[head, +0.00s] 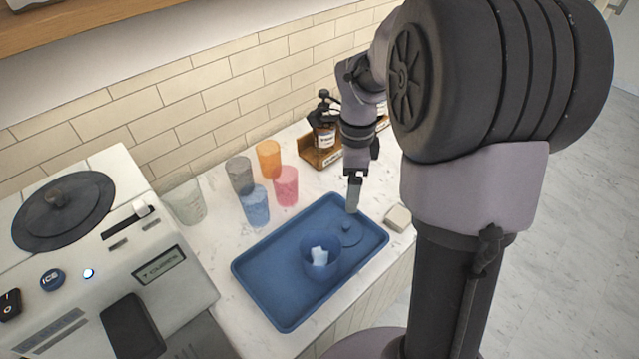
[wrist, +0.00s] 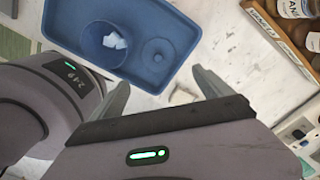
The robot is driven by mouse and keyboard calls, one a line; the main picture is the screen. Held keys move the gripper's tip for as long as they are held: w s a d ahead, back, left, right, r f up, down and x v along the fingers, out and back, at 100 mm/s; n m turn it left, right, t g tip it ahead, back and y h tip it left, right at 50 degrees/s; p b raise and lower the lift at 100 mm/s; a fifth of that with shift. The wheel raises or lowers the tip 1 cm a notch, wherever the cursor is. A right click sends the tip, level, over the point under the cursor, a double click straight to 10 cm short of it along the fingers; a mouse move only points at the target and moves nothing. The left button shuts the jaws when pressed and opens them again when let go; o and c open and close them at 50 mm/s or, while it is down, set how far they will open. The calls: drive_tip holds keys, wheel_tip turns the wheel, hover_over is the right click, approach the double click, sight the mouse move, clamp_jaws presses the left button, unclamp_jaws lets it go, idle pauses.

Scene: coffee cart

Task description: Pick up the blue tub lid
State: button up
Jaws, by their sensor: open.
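The blue tub lid (head: 347,235) is a round disc with a small central knob, lying flat on the blue tray, and it also shows in the wrist view (wrist: 158,52). The blue tub (head: 318,268) stands beside it on the tray with pale ice-like cubes inside; it also shows in the wrist view (wrist: 97,46). My gripper (head: 353,200) is above the tray's back right edge, apart from the lid. In the wrist view its two fingers (wrist: 163,90) are spread wide with nothing between them.
The blue tray (head: 270,294) lies on the marble counter. Several coloured cups, such as the pink one (head: 286,186), stand behind it. A wooden rack with bottles (head: 322,152) is at the back, a pale block (head: 397,218) to the right, and an ice machine (head: 100,240) at left.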

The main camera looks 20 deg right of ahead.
drive_tip(key=b, duration=0.3)
hover_over(346, 226)
wheel_tip(346, 226, down, 10)
drive_tip(key=shift+s+f, duration=0.15)
drive_tip(key=f+b, duration=0.3)
drive_tip(key=f, duration=0.2)
drive_tip(key=shift+w+f, duration=0.2)
drive_tip(key=shift+r, duration=0.15)
drive_tip(key=c, duration=1)
